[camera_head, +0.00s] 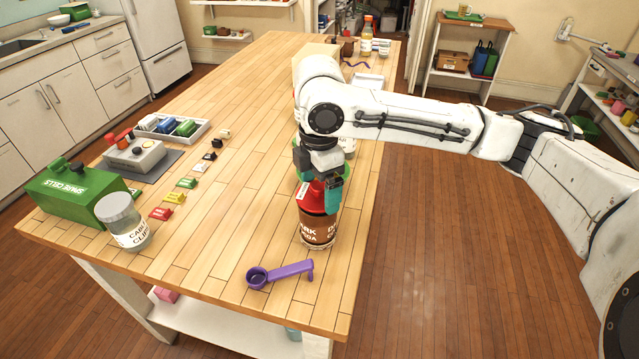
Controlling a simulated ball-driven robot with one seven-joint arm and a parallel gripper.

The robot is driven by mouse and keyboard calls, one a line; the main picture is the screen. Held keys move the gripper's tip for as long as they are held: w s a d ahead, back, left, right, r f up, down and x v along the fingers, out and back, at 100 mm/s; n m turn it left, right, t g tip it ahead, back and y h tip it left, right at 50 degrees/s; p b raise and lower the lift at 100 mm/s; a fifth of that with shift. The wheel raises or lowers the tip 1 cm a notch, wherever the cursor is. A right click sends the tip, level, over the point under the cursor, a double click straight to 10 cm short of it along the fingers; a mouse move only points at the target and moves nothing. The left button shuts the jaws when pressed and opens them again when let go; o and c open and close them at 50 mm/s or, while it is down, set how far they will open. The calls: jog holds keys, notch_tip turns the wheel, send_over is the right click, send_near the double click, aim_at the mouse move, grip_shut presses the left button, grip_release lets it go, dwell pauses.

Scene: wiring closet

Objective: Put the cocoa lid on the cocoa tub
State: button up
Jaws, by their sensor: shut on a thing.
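The cocoa tub (318,233), brown with white lettering, stands upright near the front right part of the wooden table. My gripper (322,197), with teal fingers, is right above the tub and is shut on the red cocoa lid (311,194). The lid looks tilted, with a small white label on its left side. It overlaps the tub's top edge in the picture. I cannot tell whether the lid touches the rim. My gripper hides part of the lid and the tub's opening.
A purple scoop (280,274) lies in front of the tub. A glass jar (124,222) and a green box (78,192) stand at the left. Several small coloured pieces (175,198) lie in a row. The wooden table (230,235) is clear between them and the tub.

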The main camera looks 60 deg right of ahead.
aim_at(319, 184)
jog(key=shift+f+b, duration=0.45)
jog(key=shift+f, duration=0.3)
dwell(0.3)
jog(key=o, duration=0.9)
jog(key=shift+r, duration=0.15)
notch_tip(319, 184, up, 8)
jog(key=p, duration=0.7)
dwell(0.5)
